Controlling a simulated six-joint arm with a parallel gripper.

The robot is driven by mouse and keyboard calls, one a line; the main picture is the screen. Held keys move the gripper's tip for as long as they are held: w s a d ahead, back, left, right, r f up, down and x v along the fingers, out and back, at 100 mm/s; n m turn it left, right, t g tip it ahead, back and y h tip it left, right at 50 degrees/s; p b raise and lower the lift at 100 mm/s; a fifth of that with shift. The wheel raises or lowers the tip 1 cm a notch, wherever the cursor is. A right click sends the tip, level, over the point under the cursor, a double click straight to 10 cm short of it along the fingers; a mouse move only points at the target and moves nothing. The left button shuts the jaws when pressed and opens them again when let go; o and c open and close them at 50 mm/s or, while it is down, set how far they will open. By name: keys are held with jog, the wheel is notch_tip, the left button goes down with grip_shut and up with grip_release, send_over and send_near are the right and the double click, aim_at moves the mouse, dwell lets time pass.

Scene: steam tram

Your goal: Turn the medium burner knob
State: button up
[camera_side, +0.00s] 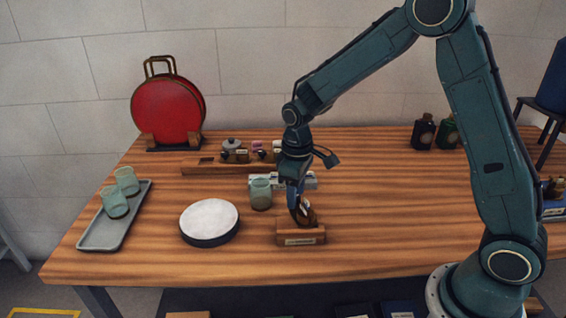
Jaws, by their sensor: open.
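A small wooden block (288,236) with a pale label on its front stands on the table, right of centre. A dark brown, round knob-like piece (311,218) sits on top of it. The label is too small to read, so I cannot tell whether this is the medium burner knob. My gripper (300,212) points down at this piece, with its fingers at or just beside it. It is open. The fingers partly hide the piece, and I cannot tell whether they touch it.
Wooden racks (203,169) stand behind. The table's right-hand middle is clear.

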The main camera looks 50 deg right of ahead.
grip_shut()
jog(key=shift+m, duration=2.8)
grip_release()
